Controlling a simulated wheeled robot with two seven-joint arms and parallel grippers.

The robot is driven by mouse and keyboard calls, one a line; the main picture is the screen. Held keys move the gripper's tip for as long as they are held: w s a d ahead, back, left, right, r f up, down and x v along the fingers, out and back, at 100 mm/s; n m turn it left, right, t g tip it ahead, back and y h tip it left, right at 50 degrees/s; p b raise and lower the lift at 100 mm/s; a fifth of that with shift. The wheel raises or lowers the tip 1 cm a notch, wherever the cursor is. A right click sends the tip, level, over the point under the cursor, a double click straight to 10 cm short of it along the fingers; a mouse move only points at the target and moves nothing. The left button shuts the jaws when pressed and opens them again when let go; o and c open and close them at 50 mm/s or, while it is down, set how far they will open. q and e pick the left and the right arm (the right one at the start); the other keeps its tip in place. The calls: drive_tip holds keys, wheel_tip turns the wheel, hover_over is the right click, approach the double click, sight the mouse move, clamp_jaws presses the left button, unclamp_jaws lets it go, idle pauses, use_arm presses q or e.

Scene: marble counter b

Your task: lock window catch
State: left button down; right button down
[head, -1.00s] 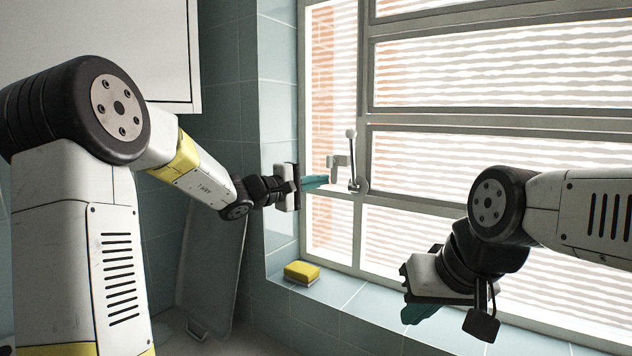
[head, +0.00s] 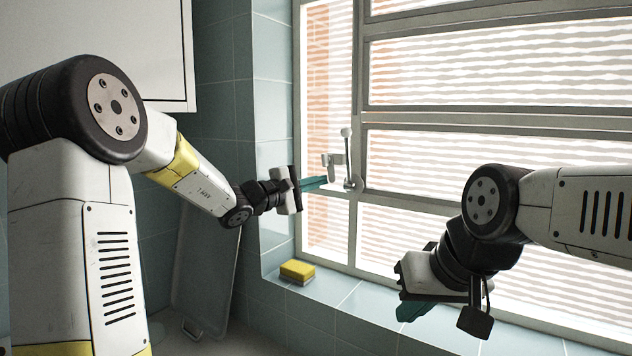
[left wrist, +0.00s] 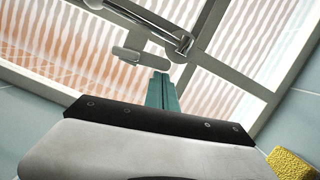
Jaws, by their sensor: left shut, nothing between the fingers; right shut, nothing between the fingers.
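The window catch has a metal lever (head: 347,158) with a round knob, standing upright on a pivot at the window's middle post. A pale hook-shaped keeper (head: 333,160) sits just left of it. My left gripper (head: 325,182) is shut and empty, its teal fingers pointing at the catch, just below the keeper. In the left wrist view the fingers (left wrist: 162,92) end close to the keeper (left wrist: 141,56), and the lever (left wrist: 150,22) crosses above; I cannot tell whether they touch. My right gripper (head: 415,311) is shut and empty above the sill on the right.
A yellow sponge (head: 297,271) lies on the tiled sill (head: 335,288) below my left gripper. It also shows in the left wrist view (left wrist: 291,163). A grey tray-like board (head: 205,270) leans against the wall at left. A white cabinet (head: 95,50) hangs at upper left.

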sight(348, 174)
use_arm(q)
drive_tip(key=n, duration=0.1)
drive_tip(key=d+n, duration=0.1)
drive_tip(key=s+n, duration=0.1)
drive_tip(key=shift+d+f+n+t, duration=0.2)
drive_tip(key=shift+d+n+t, duration=0.1)
drive_tip(key=shift+n+t, duration=0.1)
drive_tip(key=shift+s+d+r+n+t, duration=0.2)
drive_tip(key=shift+s+d+r+n, duration=0.15)
drive_tip(key=shift+d+n, duration=0.3)
drive_tip(key=shift+s+d+r+n+t, duration=0.2)
drive_tip(key=shift+s+d+n, duration=0.3)
drive_tip(key=shift+n, duration=0.2)
drive_tip(key=shift+s+d+r+n+t, duration=0.2)
drive_tip(key=shift+s+d+r+n, duration=0.15)
drive_tip(key=shift+d+n, duration=0.3)
drive_tip(key=shift+a+f, duration=0.1)
drive_tip(key=v, duration=0.7)
drive_tip(key=shift+s+a, duration=0.25)
drive_tip(key=shift+f, duration=0.1)
